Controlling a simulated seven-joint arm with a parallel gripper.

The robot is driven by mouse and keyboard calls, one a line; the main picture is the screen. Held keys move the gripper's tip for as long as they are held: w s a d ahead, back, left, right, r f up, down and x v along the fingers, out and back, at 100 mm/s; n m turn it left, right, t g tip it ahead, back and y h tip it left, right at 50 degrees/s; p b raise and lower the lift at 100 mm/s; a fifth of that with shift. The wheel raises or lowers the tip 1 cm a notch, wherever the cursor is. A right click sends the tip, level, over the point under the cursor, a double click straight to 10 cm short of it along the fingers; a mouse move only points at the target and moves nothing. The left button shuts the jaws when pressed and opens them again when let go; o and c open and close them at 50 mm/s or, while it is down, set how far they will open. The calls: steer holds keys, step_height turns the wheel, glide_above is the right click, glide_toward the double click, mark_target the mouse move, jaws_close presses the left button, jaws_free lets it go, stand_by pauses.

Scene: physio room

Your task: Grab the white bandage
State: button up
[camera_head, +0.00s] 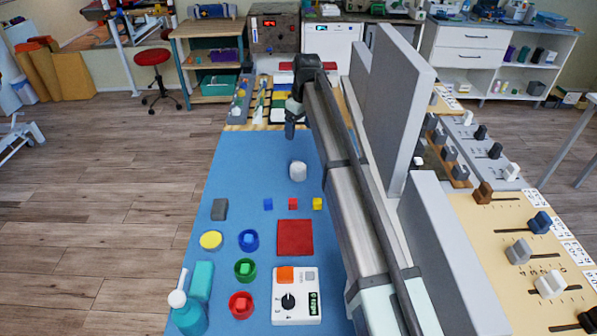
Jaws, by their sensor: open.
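The white bandage (298,171) looks like a small white roll standing on the blue mat (245,165), near the mat's far middle. My gripper (290,132) hangs from the end of my arm, above and beyond the bandage in the picture. It is open, apart from the bandage, with nothing visible between its fingers. The fingertips are small and dark here, so their exact height over the mat is unclear.
Small blue (268,204), red (293,204) and yellow (317,204) cubes lie nearer than the bandage. A grey block (219,209) is to the left. A red square (295,238) lies nearer. Tall grey panels (395,100) stand right of my arm. The mat left of the bandage is clear.

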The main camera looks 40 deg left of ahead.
mark_target(299, 167)
steer(key=shift+n+h, duration=0.3)
steer(key=shift+h, duration=0.5)
steer(key=f, duration=0.3)
steer(key=s+d+f, duration=0.1)
steer(key=f, duration=0.2)
steer(key=s+f, duration=0.1)
steer(key=f, duration=0.2)
steer(key=shift+d+f, duration=0.25)
steer(key=shift+f, duration=0.15)
steer(key=shift+s+d+f, duration=0.1)
steer(key=shift+d+f, duration=0.05)
steer(key=shift+f, duration=1.2)
steer(key=shift+s+d+f, duration=0.1)
steer(key=shift+d+f, duration=0.05)
steer(key=shift+f, duration=1.2)
steer(key=shift+c, duration=0.2)
steer(key=c, duration=1.1)
